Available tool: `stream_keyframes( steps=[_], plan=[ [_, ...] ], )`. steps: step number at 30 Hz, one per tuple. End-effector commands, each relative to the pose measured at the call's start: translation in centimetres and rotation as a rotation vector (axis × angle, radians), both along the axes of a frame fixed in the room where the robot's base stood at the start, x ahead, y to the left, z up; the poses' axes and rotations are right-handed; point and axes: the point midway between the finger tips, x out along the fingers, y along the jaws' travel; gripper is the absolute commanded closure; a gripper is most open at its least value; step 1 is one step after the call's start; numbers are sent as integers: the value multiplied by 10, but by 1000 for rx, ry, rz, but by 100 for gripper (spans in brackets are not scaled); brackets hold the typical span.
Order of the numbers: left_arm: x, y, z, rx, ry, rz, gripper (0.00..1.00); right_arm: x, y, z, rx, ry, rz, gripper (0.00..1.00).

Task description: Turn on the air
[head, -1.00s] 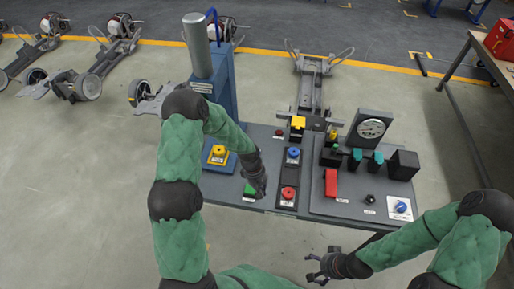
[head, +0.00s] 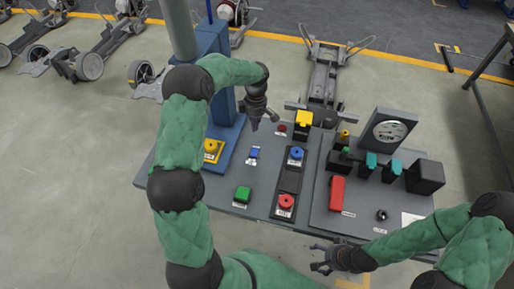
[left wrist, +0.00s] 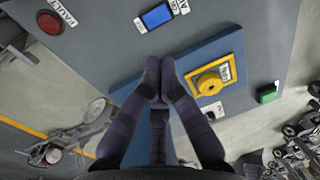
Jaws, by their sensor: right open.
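A small blue rectangular switch (head: 253,153) sits on the grey panel (head: 222,207). In the left wrist view the blue switch (left wrist: 155,16) has a white label beside it that seems to begin with "A". My left gripper (head: 265,124) hangs over the far part of the panel, beyond the blue switch and near the small red light (head: 282,128). It holds nothing. In the left wrist view its two upper fingertips (left wrist: 159,78) are close together, but the gap to the third finger is unclear. My right gripper (head: 325,262) is open and empty near the panel's front edge.
A yellow button (head: 211,147) sits on a blue base at left, and a green button (head: 243,193) nearer me. A blue button (head: 297,153) and a red button (head: 286,201) are on a dark strip. A gauge (head: 390,131) and a blue column (head: 218,75) stand tall.

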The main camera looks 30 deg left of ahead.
Motion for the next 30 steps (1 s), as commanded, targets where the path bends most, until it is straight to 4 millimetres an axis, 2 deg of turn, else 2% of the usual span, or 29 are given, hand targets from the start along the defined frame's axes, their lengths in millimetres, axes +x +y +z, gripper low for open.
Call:
stream_keyframes(
  steps=[10,14,20,30],
  plan=[
    [0,0,1,0,-1,0,100,0,0,0,0,0,0,18],
    [-1,0,-5,0,1,0,100,0,0,-1,0,0,0,18],
    [-5,-1,-32,0,3,-2,100,0,0,-5,0,0,0,18],
    [-12,-3,-95,-1,2,-1,100,0,0,-12,0,0,0,18]
  ],
)
